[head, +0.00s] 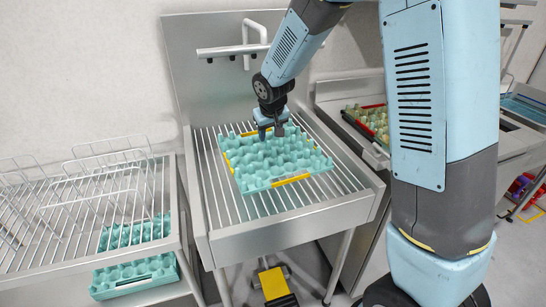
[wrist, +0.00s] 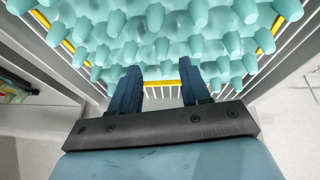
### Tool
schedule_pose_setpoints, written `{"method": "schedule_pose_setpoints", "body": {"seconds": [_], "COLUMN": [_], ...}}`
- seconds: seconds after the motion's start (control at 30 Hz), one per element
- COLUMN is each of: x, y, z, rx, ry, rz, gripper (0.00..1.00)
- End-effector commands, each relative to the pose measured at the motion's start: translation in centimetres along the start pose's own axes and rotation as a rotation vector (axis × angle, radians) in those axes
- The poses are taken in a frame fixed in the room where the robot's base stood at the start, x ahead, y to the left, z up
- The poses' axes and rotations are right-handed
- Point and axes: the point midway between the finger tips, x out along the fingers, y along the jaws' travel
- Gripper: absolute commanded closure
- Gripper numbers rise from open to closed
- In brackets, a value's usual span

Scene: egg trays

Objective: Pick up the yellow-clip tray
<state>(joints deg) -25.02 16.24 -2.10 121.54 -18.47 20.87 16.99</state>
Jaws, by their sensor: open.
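The teal egg tray with yellow clips (head: 270,163) lies on the wire rack of the steel sink in the head view. Its yellow clips show along its edges. My gripper (head: 272,130) is above the far part of the tray, pointing down. In the wrist view the tray (wrist: 160,45) fills the upper part, and my gripper (wrist: 157,75) is open with its two dark fingers apart. A yellow clip (wrist: 160,83) shows between the fingers. I cannot tell whether the fingers touch the tray. Nothing is held.
A wire dish rack (head: 100,190) stands on the left counter, with a teal tray (head: 135,277) below it. A tray with red and black edges (head: 372,108) sits at the right. A steel backsplash and tap (head: 255,40) rise behind the sink. A yellow-topped item (head: 273,282) is on the floor.

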Motion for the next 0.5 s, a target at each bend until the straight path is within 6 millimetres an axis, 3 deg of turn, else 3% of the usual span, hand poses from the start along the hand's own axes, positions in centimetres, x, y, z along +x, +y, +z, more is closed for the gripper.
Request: {"method": "schedule_pose_setpoints", "body": {"seconds": [0.17,0.5], "x": [1.0,5.0], "y": [-0.1,-0.3], "z": [0.1,0.4], "rx": [-0.001,0.0], "ry": [-0.001,0.0], "rz": [0.0,0.0], "gripper": [0.53,0.53]}}
